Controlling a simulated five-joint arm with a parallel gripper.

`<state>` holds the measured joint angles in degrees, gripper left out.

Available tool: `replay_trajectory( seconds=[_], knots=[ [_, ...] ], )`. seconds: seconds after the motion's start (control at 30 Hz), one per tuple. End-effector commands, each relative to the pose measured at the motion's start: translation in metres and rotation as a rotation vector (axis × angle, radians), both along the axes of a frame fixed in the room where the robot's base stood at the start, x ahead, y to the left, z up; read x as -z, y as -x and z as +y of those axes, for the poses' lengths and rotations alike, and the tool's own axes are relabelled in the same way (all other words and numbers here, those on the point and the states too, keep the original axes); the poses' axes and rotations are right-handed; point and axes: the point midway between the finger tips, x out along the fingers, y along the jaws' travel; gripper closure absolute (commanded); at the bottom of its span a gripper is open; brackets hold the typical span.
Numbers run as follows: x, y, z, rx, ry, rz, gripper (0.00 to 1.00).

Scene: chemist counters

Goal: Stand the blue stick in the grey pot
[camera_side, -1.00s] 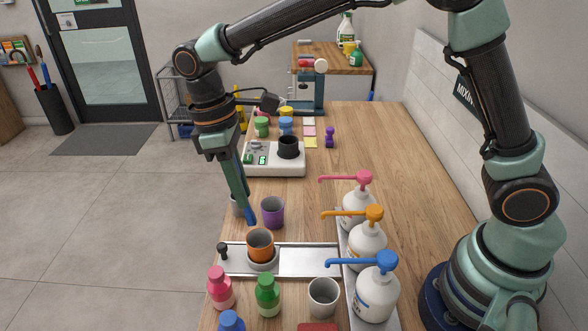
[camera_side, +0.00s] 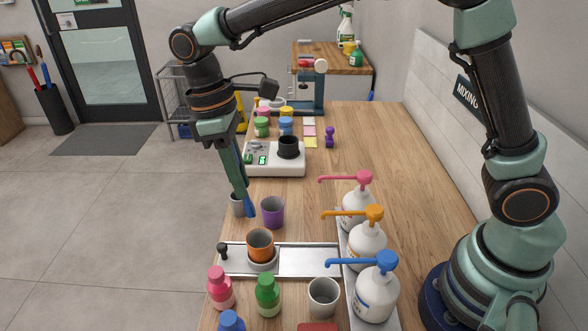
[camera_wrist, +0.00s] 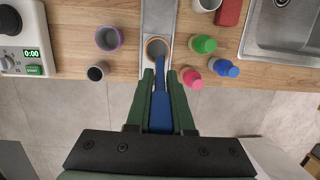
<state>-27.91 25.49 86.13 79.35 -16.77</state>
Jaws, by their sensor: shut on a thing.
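My gripper (camera_side: 240,190) is shut on the blue stick (camera_side: 249,208), which points downward and tilts a little, above the counter's left edge. In the wrist view the blue stick (camera_wrist: 160,115) lies between the two green fingers of my gripper (camera_wrist: 160,76). A small grey pot (camera_side: 237,206) stands at the counter's left edge, partly hidden behind the fingers and stick. In the wrist view this grey pot (camera_wrist: 97,71) is upright with a dark inside, left of the stick and apart from it. Another light grey cup (camera_side: 323,297) stands at the front.
A purple cup (camera_side: 272,212) stands right beside the stick. An orange cup (camera_side: 260,243) sits on a metal track (camera_side: 310,261). Pump bottles (camera_side: 368,247) line the right. Pink (camera_side: 221,290) and green (camera_side: 267,295) bottles stand in front.

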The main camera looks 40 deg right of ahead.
Motion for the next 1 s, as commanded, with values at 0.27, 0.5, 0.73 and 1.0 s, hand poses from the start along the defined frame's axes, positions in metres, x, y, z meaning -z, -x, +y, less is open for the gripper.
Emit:
replay_trajectory(
  seconds=[0.27,0.5,0.73,1.0],
  knots=[
    [0.000,0.000,0.000,0.000,0.000,0.000,1.00],
    [0.001,-0.025,-0.010,0.005,-0.022,-0.027,1.00],
    [0.003,-0.091,-0.044,0.004,-0.070,-0.110,1.00],
    [0.005,-0.128,-0.071,-0.004,-0.090,-0.168,1.00]
  ],
)
